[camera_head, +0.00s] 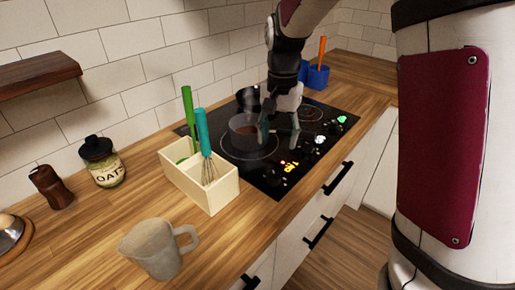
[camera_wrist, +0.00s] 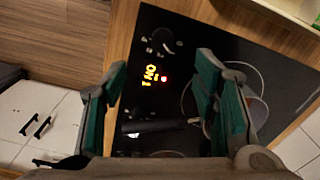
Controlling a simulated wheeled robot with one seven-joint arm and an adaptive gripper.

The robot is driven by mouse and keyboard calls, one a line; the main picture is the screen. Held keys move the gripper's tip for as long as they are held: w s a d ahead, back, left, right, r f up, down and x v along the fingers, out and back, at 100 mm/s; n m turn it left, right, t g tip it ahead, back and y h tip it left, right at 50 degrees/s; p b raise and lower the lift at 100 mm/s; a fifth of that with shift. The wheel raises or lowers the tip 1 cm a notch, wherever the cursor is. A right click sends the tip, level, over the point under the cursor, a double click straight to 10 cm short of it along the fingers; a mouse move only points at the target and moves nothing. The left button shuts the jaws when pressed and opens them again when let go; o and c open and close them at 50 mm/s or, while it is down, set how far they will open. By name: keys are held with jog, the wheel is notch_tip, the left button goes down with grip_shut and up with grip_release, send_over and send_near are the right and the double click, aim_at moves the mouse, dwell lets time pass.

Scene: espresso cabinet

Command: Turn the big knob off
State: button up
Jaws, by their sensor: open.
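The black cooktop (camera_head: 215,136) also shows in the wrist view (camera_wrist: 198,28). A dark round knob (camera_wrist: 163,39) sits near its edge in the wrist view; I cannot tell whether it is the big knob. Beside it a yellow lit display (camera_wrist: 149,76) seems to read ON and 1, with a red light. In the head view the orange display (camera_head: 290,166) glows near the cooktop's front edge. My gripper (camera_head: 280,138) is over the cooktop beside the pan. In the wrist view my gripper (camera_wrist: 162,66) is open and empty, its green-padded fingers on either side of the display.
A pan (camera_head: 243,132) stands on the cooktop beside my gripper. A cream utensil box (camera_head: 213,198) with a whisk stands left of the cooktop. A blue holder (camera_head: 317,77) stands behind. Drawers with black handles (camera_head: 318,233) lie below.

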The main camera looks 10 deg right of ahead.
aim_at(274, 175)
jog(key=f, duration=0.9)
jog(key=w+f, duration=0.1)
jog(key=f, duration=0.4)
jog(key=shift+f, duration=0.3)
jog(key=shift+c, duration=0.5)
jog(key=c, duration=1.1)
